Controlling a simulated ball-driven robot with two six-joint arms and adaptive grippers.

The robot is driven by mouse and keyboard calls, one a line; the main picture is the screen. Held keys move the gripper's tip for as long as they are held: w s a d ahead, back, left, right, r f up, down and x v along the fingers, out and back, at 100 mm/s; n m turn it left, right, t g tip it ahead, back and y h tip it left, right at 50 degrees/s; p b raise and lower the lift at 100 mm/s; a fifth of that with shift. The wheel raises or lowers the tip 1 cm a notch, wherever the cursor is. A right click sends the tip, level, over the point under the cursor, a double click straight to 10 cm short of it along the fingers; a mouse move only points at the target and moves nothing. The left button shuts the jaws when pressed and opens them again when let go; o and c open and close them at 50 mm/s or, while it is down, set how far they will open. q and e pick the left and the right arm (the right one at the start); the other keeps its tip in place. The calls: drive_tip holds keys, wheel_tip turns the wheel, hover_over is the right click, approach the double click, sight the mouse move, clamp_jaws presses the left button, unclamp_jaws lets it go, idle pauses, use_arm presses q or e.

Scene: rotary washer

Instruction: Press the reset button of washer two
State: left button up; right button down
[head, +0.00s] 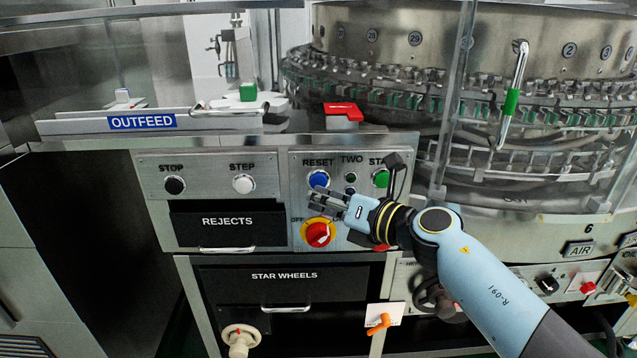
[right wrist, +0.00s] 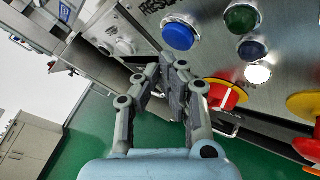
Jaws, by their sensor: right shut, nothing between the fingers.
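The blue button (head: 319,179) under the RESET label sits on the grey control panel (head: 297,165) marked TWO. It also shows in the right wrist view (right wrist: 179,35), near the top centre. My right gripper (head: 312,201) is shut and empty, its fingertips just below the blue button in the head view. In the right wrist view the fingertips (right wrist: 167,66) point toward the panel, below the blue button, with a small gap in the picture. I cannot tell how far the tips are from the panel surface. My left gripper is not in view.
On the same panel are a green start button (head: 380,178), small round lamps or buttons between, and a red-and-yellow rotary switch (head: 318,234) just below my fingers. To the left are the black STOP button (head: 174,185) and white STEP button (head: 243,184). An orange handle (head: 379,323) sits lower.

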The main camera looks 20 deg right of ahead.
drive_tip(key=shift+w, duration=0.15)
idle(0.6)
drive_tip(key=shift+w+d, duration=0.15)
drive_tip(key=shift+w, duration=0.15)
drive_tip(key=shift+w+d, duration=0.1)
drive_tip(key=shift+w, duration=0.3)
idle(0.7)
drive_tip(key=shift+s+r, duration=0.1)
drive_tip(key=shift+s+a+p, duration=0.25)
drive_tip(key=shift+s+p, duration=0.15)
drive_tip(key=shift+s, duration=0.35)
drive_tip(key=shift+s, duration=0.1)
drive_tip(key=s+p, duration=0.1)
drive_tip(key=s, duration=0.1)
drive_tip(key=s+a, duration=0.1)
drive_tip(key=s, duration=0.1)
drive_tip(key=shift+s+a+p, duration=0.2)
drive_tip(key=shift+s+p, duration=0.1)
drive_tip(key=shift+p, duration=0.1)
